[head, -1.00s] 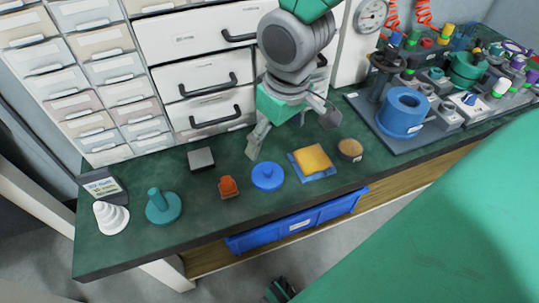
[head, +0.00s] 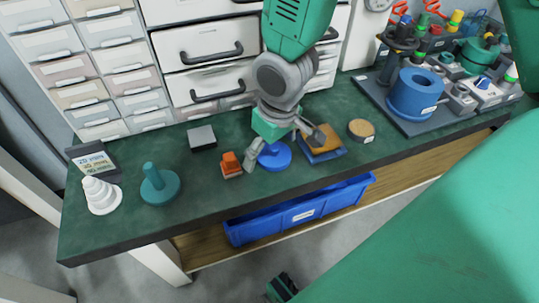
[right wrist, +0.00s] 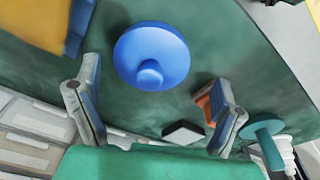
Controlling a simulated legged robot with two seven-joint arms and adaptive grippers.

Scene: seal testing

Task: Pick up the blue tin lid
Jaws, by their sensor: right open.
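The blue tin lid (head: 275,157) lies flat on the green bench top, round with a small knob in the middle. My right gripper (head: 283,149) is open just above it, and its wrist hides part of the lid in the head view. In the right wrist view the whole lid (right wrist: 152,52) shows with its knob, apart from the fingers. It lies near the line between the spread fingertips of my right gripper (right wrist: 158,77), a little beyond them. The jaws are empty. My left gripper is not seen.
An orange block (head: 231,164) sits close left of the lid. A yellow sponge-like pad on a blue base (head: 322,153) is close right. A teal knobbed disc (head: 160,187) and white stepped cone (head: 101,197) stand further left. Drawers (head: 205,84) rise behind.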

